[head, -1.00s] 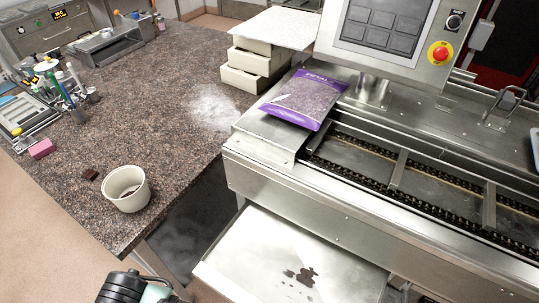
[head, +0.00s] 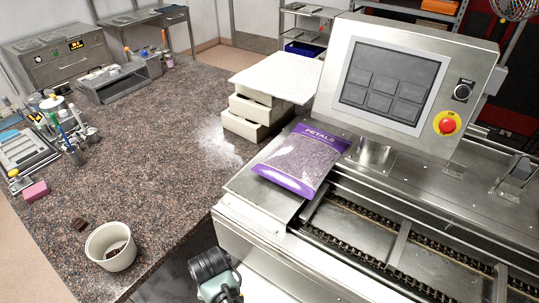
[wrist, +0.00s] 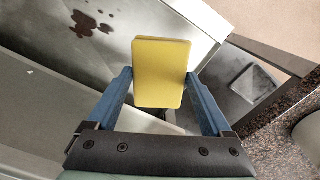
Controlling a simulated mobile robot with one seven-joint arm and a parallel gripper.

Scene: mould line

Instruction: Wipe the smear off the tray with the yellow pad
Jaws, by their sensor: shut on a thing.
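My gripper (wrist: 158,78) is shut on the yellow pad (wrist: 161,56), which sits between its two blue fingers in the wrist view. The pad is a flat block with rounded corners. The pale metal tray (wrist: 150,22) lies beyond it at the upper left of the wrist view. A dark brown smear (wrist: 84,24) of several blotches is on the tray, up and left of the pad. The pad looks apart from the smear; whether it touches the tray I cannot tell.
The steel machine (head: 262,197) with a screen panel (head: 390,80) stands at the right, a purple bag (head: 303,158) on top. The speckled counter (head: 150,165) holds a white pot (head: 111,247), a pink block (head: 35,191) and stacked white trays (head: 250,108). The counter's middle is mostly clear.

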